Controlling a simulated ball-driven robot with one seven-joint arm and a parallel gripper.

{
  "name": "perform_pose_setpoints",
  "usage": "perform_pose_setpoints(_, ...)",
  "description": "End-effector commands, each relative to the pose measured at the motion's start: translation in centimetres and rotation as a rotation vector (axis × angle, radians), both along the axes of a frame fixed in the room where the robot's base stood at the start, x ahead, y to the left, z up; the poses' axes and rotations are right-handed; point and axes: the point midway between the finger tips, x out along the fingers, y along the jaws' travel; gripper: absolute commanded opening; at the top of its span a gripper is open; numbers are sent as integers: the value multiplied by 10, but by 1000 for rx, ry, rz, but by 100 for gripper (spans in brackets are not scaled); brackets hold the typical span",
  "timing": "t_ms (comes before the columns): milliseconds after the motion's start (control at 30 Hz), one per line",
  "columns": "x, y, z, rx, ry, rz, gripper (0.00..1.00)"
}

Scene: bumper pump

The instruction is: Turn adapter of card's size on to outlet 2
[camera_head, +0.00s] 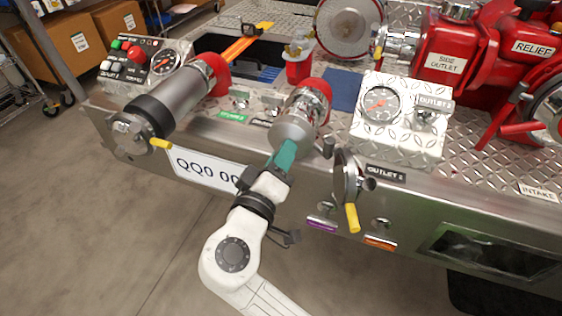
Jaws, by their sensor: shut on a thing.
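Outlet 2 (346,180) is at the bumper face right of my gripper, a round metal fitting with a yellow-tipped handle. Its label (386,174) reads OUTLET 2. The adapter is beside it, up and left. No size card can be made out.
A gauge panel (400,112) stands behind outlet 2. Another gauge panel (145,65) and a large dark-and-silver cylinder (172,103) are at left. Red pump valves (460,65) fill the back right. The floor in front of the bumper is clear.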

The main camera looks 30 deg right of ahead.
Motion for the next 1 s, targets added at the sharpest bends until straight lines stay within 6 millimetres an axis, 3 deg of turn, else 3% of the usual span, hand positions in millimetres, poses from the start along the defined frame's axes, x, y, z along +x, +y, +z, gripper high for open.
perform_pose_setpoints(400,-1,4,2,21,-36,7,0)
perform_pose_setpoints(433,-1,4,2,21,-36,7,33)
perform_pose_setpoints(700,0,2,1,22,-34,3,59)
perform_pose_setpoints(900,0,1,0,23,-31,1,62)
perform_pose_setpoints(1000,0,1,0,23,-31,1,71)
